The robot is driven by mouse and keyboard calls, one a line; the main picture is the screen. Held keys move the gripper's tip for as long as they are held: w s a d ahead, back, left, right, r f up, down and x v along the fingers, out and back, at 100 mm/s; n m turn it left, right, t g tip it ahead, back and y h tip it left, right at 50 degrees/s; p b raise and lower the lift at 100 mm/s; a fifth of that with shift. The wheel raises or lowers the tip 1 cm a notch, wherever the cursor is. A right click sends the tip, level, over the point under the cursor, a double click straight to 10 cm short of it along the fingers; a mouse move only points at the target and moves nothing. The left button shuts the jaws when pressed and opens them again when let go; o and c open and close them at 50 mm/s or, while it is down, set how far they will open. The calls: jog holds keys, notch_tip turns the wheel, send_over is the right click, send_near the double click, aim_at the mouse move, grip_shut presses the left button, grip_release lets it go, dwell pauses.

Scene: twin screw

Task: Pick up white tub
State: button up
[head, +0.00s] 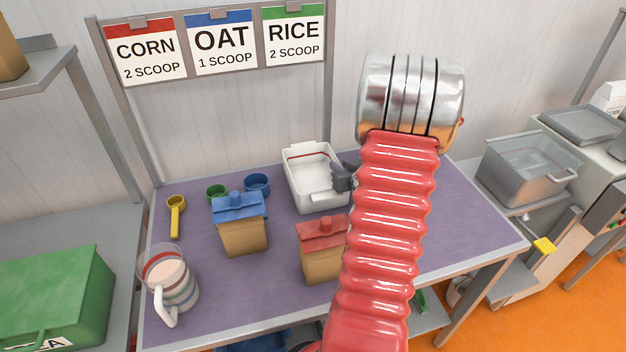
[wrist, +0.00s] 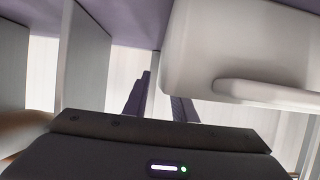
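The white tub (head: 318,199) stands on the purple tabletop near its back edge, with a red line along its inner wall. My gripper (head: 343,178) is at the tub's right side in the head view, partly hidden behind my red arm. In the wrist view the tub (wrist: 240,45) fills the upper right, with a handle or lip jutting out low on it. My gripper's dark fingers (wrist: 159,101) are left of that lip, with a gap between them and nothing held. Whether a finger touches the tub I cannot tell.
A blue-lidded box (head: 243,230) and a red-lidded box (head: 320,258) stand in front of the tub. Blue (head: 257,184), green (head: 216,192) and yellow (head: 176,205) scoops lie left. A clear jug (head: 172,283) stands front left. Grain signs (head: 220,45) hang behind.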

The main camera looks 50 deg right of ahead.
jog(key=shift+x, duration=1.45)
grip_shut()
jog(key=shift+r, duration=0.1)
